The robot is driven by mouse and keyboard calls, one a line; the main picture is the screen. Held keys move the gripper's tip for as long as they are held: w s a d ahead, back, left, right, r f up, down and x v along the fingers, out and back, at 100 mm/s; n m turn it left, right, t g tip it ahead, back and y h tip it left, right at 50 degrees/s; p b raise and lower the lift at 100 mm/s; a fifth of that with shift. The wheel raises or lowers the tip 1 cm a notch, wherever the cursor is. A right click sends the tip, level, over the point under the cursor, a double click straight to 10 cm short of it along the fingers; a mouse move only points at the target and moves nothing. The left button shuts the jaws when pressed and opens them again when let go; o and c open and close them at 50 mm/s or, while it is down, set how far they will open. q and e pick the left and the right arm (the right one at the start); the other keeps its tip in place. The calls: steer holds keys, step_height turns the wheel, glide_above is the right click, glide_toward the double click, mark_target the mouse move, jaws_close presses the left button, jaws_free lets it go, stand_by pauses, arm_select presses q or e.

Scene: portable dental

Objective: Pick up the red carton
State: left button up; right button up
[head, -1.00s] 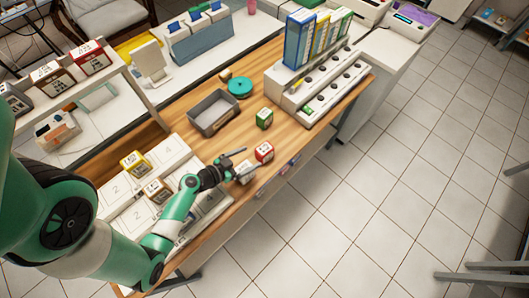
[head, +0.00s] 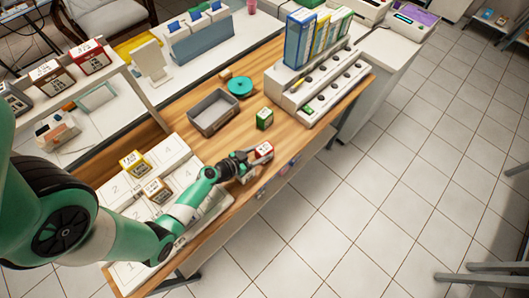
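The red carton (head: 265,148) is a small box with a red top and white label, near the front edge of the wooden counter. My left gripper (head: 255,157) is at the left side of the red carton, with its fingers reaching up to it. The fingers partly cover the carton, and I cannot tell whether they are closed on it. My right gripper is not in view.
A white carton (head: 246,177) sits just below the gripper. A green carton (head: 264,118), a grey bin (head: 213,127) and a teal round item (head: 240,86) stand behind. Yellow (head: 134,163) and brown (head: 158,192) cartons sit on numbered white pads at left. A white rack (head: 318,95) stands at right.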

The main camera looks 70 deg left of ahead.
arm_select(q)
jaws_close()
